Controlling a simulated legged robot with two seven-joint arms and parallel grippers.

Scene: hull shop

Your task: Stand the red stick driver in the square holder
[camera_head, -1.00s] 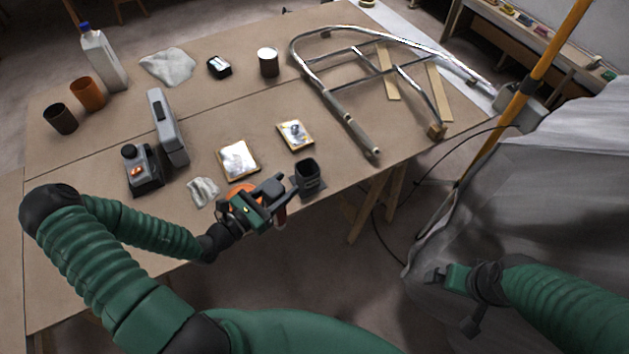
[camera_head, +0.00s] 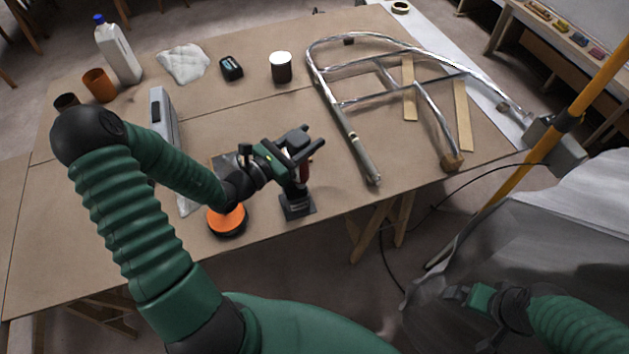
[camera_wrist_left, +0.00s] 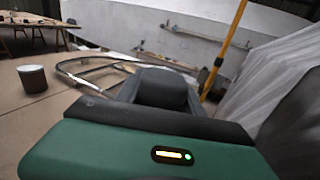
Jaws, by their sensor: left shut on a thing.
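My left gripper (camera_head: 308,148) is shut on the red stick driver (camera_head: 305,170). Only a small red part of the driver shows below the fingers. The black square holder (camera_head: 298,208) stands on its flat base near the table's front edge. The gripper and driver are directly above the holder in the head view, and they cover its top. I cannot tell whether the driver's lower end is inside it. The left wrist view shows the gripper's dark front but not the driver. My right gripper (camera_head: 462,297) hangs off the table at lower right; its jaw opening is unclear.
An orange-and-black round object (camera_head: 227,220) lies left of the holder, near the edge. A metal tube frame (camera_head: 350,135) fills the right side. Bare table lies between holder and frame.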

